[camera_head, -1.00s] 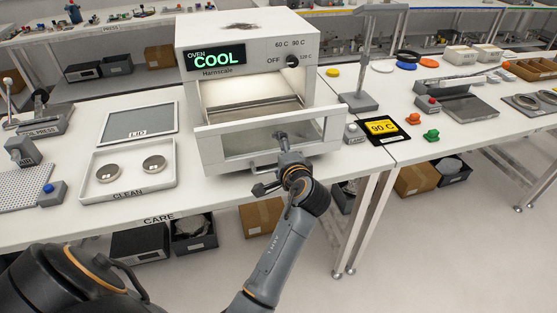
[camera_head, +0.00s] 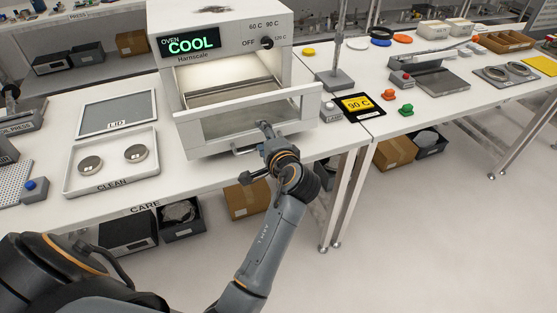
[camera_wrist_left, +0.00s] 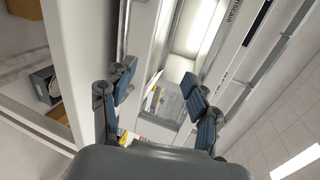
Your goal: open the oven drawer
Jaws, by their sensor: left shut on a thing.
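The white oven (camera_head: 225,55) stands on the bench, its green display reading COOL. Its drawer (camera_head: 213,128) stands out from the oven's front, with the lit chamber visible above and behind the drawer's front frame. The metal handle bar (camera_head: 243,151) runs low across the drawer front. My left gripper (camera_head: 268,134) is at this handle and shut on it; the arm partly hides the bar. In the left wrist view the two finger pads (camera_wrist_left: 158,92) stand apart, with the handle bar (camera_wrist_left: 124,35) at the left one. My right gripper is not in view.
A white CLEAN tray (camera_head: 72,186) with two metal discs and a LID panel (camera_head: 118,112) lie left of the oven.

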